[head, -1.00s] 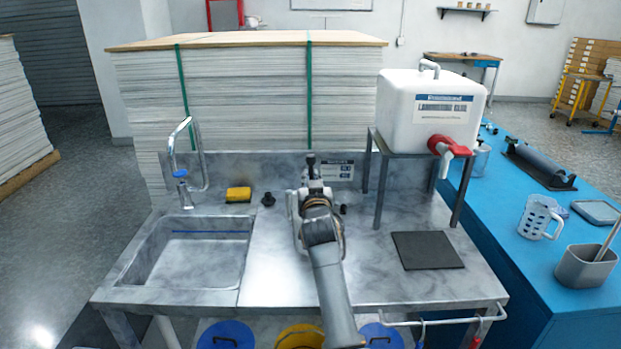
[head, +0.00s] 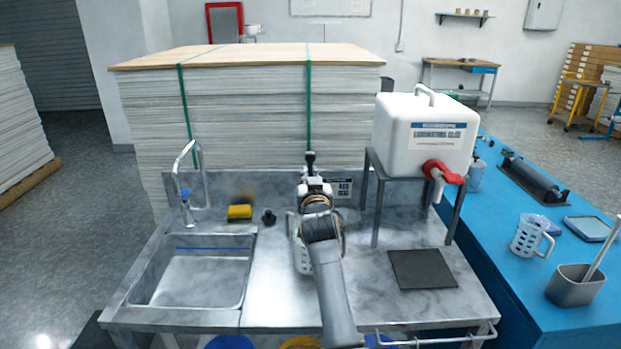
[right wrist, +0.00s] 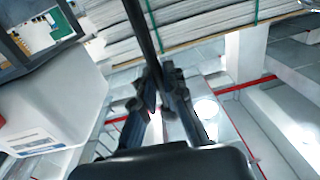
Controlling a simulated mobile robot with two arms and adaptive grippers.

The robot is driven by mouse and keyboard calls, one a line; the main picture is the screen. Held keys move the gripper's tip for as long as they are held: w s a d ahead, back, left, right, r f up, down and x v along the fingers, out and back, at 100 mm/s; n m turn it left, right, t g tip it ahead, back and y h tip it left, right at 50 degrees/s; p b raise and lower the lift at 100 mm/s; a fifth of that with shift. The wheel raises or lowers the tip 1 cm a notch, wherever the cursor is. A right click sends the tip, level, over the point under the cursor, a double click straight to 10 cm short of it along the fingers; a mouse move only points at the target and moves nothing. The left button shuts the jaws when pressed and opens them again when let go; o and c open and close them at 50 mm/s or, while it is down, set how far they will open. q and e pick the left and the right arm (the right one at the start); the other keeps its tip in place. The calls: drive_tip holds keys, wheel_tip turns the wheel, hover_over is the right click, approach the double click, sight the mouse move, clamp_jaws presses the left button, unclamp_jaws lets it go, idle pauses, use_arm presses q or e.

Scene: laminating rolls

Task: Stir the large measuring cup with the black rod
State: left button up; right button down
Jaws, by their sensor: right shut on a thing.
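My right gripper (head: 313,184) is over the middle of the steel counter, seen from behind along my arm. It is shut on the black rod (head: 310,160), whose upper end sticks up above it. In the right wrist view the rod (right wrist: 142,30) runs upward from between the dark fingers (right wrist: 162,88). A pale measuring cup (head: 301,258) stands on the counter, largely hidden behind my arm. The rod's lower end is hidden, so I cannot tell whether it is inside the cup. My left gripper is not in view.
A sink (head: 195,275) and yellow sponge (head: 240,211) lie left. A dark mat (head: 422,269) lies right, before a white canister (head: 425,130) on a stand. Another measuring cup (head: 527,236) and a grey container (head: 576,287) stand on the blue table (head: 500,225).

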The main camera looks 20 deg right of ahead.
sight(311, 153)
drive_tip(key=shift+r+p, duration=3.15)
drive_tip(key=shift+r, duration=1.25)
wheel_tip(311, 153, up, 4)
drive_tip(key=p, duration=0.3)
drive_tip(key=shift+f, duration=0.25)
